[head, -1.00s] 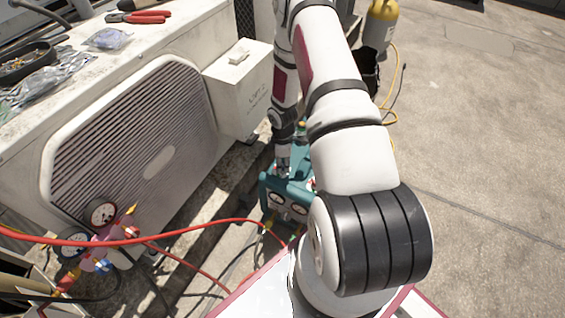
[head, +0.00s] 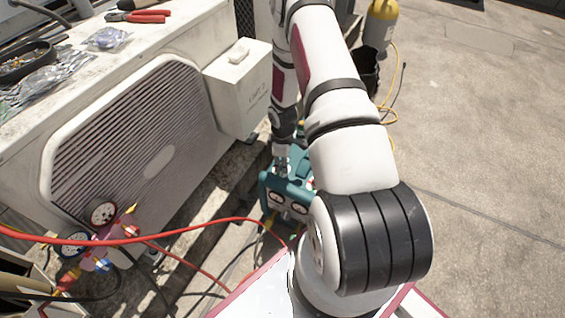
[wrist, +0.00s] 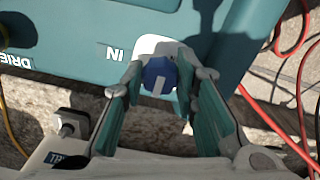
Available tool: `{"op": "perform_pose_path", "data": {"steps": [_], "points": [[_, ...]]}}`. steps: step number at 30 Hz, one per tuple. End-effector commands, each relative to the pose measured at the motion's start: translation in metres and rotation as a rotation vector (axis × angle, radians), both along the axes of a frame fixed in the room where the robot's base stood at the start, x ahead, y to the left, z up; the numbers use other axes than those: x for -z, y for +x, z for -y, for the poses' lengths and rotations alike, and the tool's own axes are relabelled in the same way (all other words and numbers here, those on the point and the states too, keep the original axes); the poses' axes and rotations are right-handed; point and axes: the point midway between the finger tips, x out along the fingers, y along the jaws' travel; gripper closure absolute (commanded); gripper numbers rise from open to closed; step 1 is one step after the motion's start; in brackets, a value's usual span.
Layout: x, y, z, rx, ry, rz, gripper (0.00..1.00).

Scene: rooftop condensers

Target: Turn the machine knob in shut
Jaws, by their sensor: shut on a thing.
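The teal machine (head: 272,198) stands on the ground beside the condenser, with two round gauges on its front. In the wrist view its teal face (wrist: 215,50) carries the word IN, upside down in the picture. Beside that word is the blue knob (wrist: 157,76) on a pale round base. A white line on the knob points toward the bottom of the picture. My gripper (wrist: 162,72) has its two fingers on either side of the knob and is shut on it. In the head view my wrist comes down over the machine and the knob is hidden.
The condenser (head: 140,150) with a white box (head: 238,90) stands close on the left. A gauge manifold (head: 103,214) and red hoses (head: 190,226) lie in front. A yellow-topped cylinder (head: 380,22) stands behind. Open concrete lies to the right.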

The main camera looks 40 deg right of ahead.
Motion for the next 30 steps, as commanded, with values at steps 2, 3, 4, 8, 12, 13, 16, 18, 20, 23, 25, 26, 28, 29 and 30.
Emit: {"op": "perform_pose_path", "data": {"steps": [2,3,4,8,12,13,16,18,20,23,25,26,28,29,30], "points": [[0.0,0.001,0.0,-0.001,0.0,0.001,0.71],[0.0,0.001,0.0,-0.001,0.0,0.001,0.62],[0.0,0.001,0.0,-0.001,0.0,0.001,0.55],[0.0,0.0,0.0,-0.001,0.001,0.001,0.53],[0.0,0.0,0.0,-0.001,0.0,0.0,0.53],[0.0,0.0,0.0,-0.001,0.0,0.0,0.53],[-0.004,0.001,0.0,-0.001,0.0,0.001,0.53],[-0.011,0.001,0.0,-0.001,0.0,0.003,0.53],[-0.02,0.001,0.001,-0.001,0.0,0.003,0.53],[-0.038,0.001,0.001,-0.001,-0.001,0.003,0.53],[-0.053,0.001,0.001,0.0,-0.001,0.003,0.53],[-0.059,0.001,0.001,-0.001,-0.001,0.003,0.53],[-0.073,0.002,0.001,0.0,-0.002,0.005,0.53],[-0.079,0.001,0.001,0.0,-0.001,0.003,0.53],[-0.086,0.001,0.001,0.0,-0.001,0.003,0.53]]}}
